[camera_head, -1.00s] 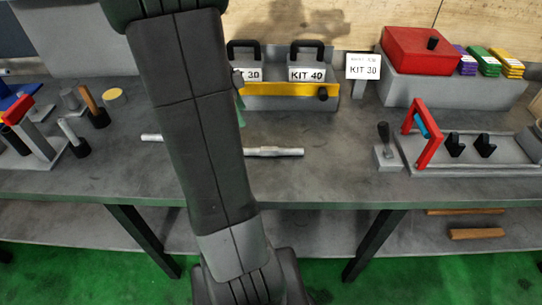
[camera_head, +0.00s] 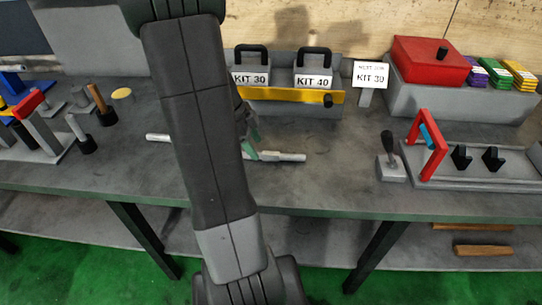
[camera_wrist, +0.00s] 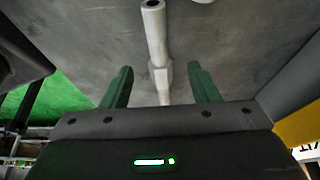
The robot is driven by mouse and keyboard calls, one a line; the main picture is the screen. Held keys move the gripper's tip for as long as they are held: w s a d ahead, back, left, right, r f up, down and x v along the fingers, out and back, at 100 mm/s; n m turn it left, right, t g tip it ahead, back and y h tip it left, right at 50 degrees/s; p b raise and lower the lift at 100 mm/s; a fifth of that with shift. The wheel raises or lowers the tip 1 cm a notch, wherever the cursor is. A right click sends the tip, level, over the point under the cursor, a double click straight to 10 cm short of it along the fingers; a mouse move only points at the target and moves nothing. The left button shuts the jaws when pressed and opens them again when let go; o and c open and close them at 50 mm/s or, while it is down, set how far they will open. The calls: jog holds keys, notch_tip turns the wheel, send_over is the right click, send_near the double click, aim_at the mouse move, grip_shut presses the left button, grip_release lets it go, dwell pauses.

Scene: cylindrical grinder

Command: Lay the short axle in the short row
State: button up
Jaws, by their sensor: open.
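A silver stepped axle (camera_head: 281,157) lies on the grey table, its left part hidden by my arm and gripper. In the wrist view this axle (camera_wrist: 155,35) runs lengthwise between the two green fingers, with a thicker collar near the fingertips. My gripper (camera_wrist: 160,72) is open, with a gap on each side of the axle. In the head view, my gripper (camera_head: 251,138) is partly hidden behind my arm. Another silver rod end (camera_head: 157,138) shows left of my arm, and a rod end (camera_wrist: 203,1) shows at the wrist view's top edge. I cannot tell which is short, nor identify the short row.
A grey bin with a yellow front bar (camera_head: 290,95) holds KIT 30 and KIT 40 boxes behind. A fixture with a red frame (camera_head: 433,160) stands right, beside a black-handled lever (camera_head: 389,150). Upright tools (camera_head: 102,108) stand left.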

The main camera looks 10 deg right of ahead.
aim_at(271, 156)
jog(key=x, duration=0.3)
jog(key=shift+f, duration=0.2)
jog(key=shift+c, duration=0.2)
jog(key=shift+r, duration=0.1)
grip_shut()
